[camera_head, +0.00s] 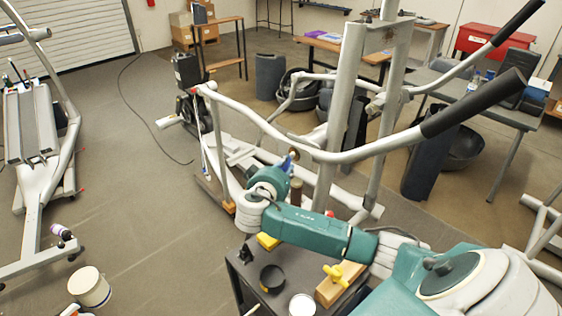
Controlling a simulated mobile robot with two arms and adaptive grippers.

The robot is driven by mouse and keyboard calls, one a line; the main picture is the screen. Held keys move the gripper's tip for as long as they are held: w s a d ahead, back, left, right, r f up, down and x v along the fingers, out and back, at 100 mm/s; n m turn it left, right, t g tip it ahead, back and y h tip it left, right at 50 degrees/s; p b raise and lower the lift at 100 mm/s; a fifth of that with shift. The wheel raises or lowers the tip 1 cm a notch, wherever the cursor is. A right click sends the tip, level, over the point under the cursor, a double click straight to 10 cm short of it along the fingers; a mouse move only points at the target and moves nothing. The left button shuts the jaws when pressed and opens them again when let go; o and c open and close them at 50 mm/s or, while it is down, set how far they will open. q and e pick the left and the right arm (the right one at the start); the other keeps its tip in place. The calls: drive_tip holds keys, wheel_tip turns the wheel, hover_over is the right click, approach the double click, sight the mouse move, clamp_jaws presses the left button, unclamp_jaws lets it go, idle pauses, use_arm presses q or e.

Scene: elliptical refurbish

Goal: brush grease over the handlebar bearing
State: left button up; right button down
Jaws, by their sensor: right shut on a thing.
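The elliptical's silver handlebar (258,122) with its black grip (474,103) runs across the middle, in front of the grey upright (342,95). My right arm, teal and white, reaches in from the lower right. My right gripper (284,169) is small in the picture and partly hidden by its own wrist. It is shut on a slim blue thing, seemingly the brush (288,161). The blue thing's tip is close to a small brownish round part, apparently the handlebar bearing (294,153). I cannot tell whether they touch, and no grease is discernible. My left gripper is out of view.
A dark cart (248,283) below my arm carries a black bowl (272,278), a white tub (302,305) and a wooden block (340,285) with a yellow clamp. A white bucket (90,287) stands on the floor at left. Open floor lies left of the elliptical.

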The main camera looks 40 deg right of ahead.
drive_tip(key=shift+s+f, duration=0.15)
drive_tip(key=shift+s, duration=0.35)
drive_tip(key=shift+w+b, duration=0.35)
drive_tip(key=shift+w, duration=0.3)
drive_tip(key=w+b, duration=0.2)
drive_tip(key=w, duration=0.1)
idle(0.5)
drive_tip(key=shift+a, duration=0.1)
